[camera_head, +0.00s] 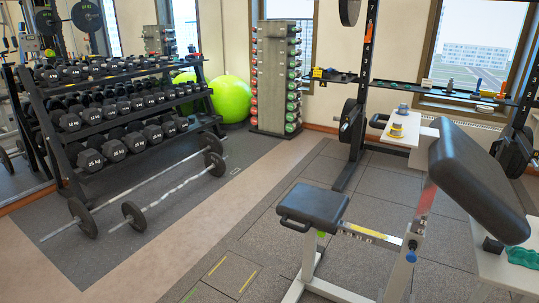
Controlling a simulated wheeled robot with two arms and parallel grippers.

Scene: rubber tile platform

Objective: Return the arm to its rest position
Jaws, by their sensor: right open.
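I see neither of my grippers clearly in the head view, and no arm of mine can be made out. No object held by me shows. The task names no other object.
A padded bench has a black seat (313,206) and a large tilted pad (478,177). White surfaces hold a yellow item (396,131) and a green item (523,257). A dumbbell rack (125,115) and barbells (172,190) stand left. Bare floor (180,240) lies between.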

